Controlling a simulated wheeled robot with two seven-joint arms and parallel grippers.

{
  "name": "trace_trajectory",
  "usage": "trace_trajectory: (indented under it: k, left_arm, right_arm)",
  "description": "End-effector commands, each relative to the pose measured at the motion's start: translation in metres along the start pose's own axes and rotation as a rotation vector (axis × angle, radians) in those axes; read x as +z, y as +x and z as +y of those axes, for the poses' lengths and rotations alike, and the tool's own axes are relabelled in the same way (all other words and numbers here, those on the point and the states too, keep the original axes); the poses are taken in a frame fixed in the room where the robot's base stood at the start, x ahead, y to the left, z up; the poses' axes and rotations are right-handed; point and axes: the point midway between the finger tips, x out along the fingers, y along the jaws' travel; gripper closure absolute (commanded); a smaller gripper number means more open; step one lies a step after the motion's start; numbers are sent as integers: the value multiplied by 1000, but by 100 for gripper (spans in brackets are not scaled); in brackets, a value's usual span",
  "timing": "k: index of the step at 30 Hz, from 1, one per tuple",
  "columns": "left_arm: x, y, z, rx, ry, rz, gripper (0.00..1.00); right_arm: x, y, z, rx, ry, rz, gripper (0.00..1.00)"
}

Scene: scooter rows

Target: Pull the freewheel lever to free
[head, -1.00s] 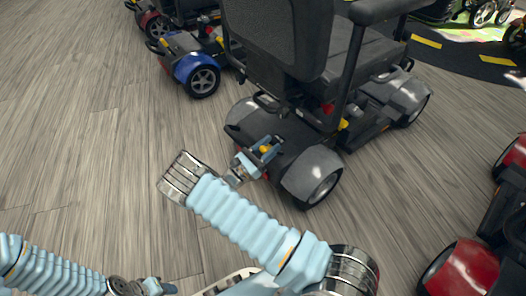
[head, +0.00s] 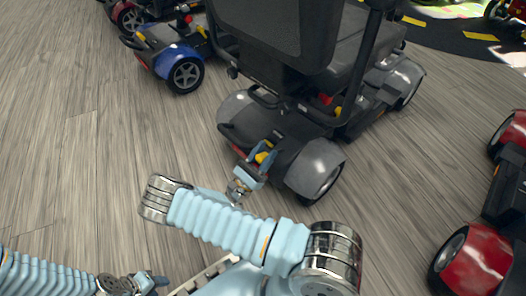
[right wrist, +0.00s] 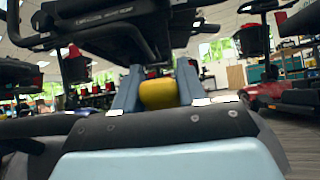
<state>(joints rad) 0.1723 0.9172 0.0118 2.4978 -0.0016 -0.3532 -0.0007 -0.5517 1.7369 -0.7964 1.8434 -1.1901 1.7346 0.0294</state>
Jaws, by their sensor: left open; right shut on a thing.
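The grey scooter (head: 310,165) stands with its rear toward me and its black seat above. My right gripper (head: 262,155) is at the scooter's rear, shut on the yellow freewheel lever (head: 263,157). In the right wrist view, the yellow lever (right wrist: 158,94) sits between the two blue-grey fingers (right wrist: 157,92). The lever's base is hidden by the gripper and the rear cover. My left gripper (head: 152,282) is open and empty, low at the left, well away from the scooter.
A blue scooter (head: 168,60) stands behind at the upper left. Red scooters (head: 475,262) stand close on the right. The wood floor (head: 80,130) at the left is clear. A dark track with yellow dashes (head: 480,37) lies at the upper right.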

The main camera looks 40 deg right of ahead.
Motion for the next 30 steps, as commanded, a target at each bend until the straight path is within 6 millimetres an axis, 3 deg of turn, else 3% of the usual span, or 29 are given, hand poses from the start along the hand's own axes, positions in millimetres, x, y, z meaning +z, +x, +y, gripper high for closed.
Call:
trace_trajectory:
  k: [2,3,7,15,19,30]
  left_arm:
    - [0,1,0,0,0,0,57]
    - [0,1,0,0,0,0,57]
    - [0,1,0,0,0,0,57]
    - [0,0,0,0,0,0,57]
    - [0,1,0,0,0,0,57]
    - [0,5,-2,0,0,1,57]
  right_arm:
    - [-2,-2,0,3,0,5,100]
    - [-2,-2,0,3,0,6,58]
    - [-2,-2,0,2,0,5,38]
    - [-1,-2,0,1,0,4,38]
    - [-1,-11,1,2,1,4,38]
    - [-2,-97,1,5,2,5,38]
